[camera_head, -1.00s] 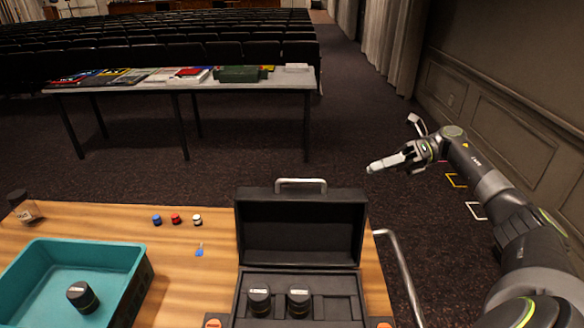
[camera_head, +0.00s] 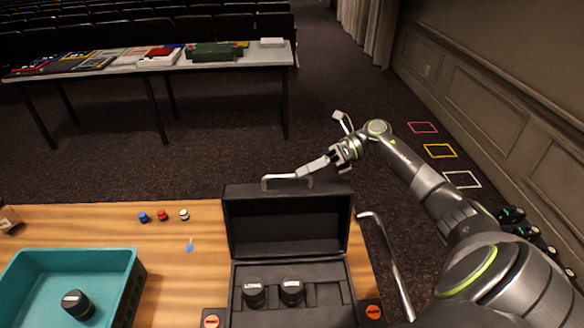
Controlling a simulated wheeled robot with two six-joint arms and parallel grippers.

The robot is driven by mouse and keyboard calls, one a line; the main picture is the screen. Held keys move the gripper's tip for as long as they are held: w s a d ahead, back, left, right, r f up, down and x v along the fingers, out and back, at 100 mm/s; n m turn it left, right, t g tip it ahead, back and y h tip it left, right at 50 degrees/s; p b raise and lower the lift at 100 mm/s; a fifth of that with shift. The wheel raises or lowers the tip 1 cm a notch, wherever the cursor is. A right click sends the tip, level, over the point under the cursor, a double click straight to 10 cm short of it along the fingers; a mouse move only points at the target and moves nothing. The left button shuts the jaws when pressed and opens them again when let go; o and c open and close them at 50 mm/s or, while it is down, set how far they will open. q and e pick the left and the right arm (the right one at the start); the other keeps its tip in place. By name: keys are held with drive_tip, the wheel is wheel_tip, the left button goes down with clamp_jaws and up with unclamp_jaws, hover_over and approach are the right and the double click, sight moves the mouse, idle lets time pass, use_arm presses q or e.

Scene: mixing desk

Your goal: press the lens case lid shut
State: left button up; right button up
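The black lens case (camera_head: 327,294) stands on the wooden desk with its lid (camera_head: 288,222) upright, wide open, at the back. A pale metal handle (camera_head: 272,178) tops the lid. Two black lenses (camera_head: 254,293) (camera_head: 291,291) stand side by side in the case's slots; the slots to their right look empty. My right gripper (camera_head: 304,170) is at the lid's top edge, its slim fingers together, pointing left, with the tip overlapping the right part of the handle. I cannot tell whether it touches. No object shows in its fingers. My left gripper is out of view.
A teal bin (camera_head: 128,268) with a black lens (camera_head: 78,304) stands at the left. Small blue, red and white caps (camera_head: 162,215) lie behind it. Orange-topped buttons (camera_head: 211,321) (camera_head: 373,311) flank the case.

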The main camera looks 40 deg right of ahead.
sight(292, 177)
drive_tip(key=x, duration=0.2)
drive_tip(key=shift+w+a+p, duration=0.1)
drive_tip(key=shift+a+p, duration=0.2)
drive_tip(key=shift+p, duration=0.1)
drive_tip(key=shift+w+a+f, duration=0.1)
drive_tip(key=shift+a, duration=0.25)
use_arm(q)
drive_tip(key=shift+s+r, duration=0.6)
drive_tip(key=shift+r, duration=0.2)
use_arm(e)
drive_tip(key=shift+a+f, duration=0.15)
drive_tip(key=shift+a, duration=0.1)
drive_tip(key=shift+w, duration=0.1)
clamp_jaws()
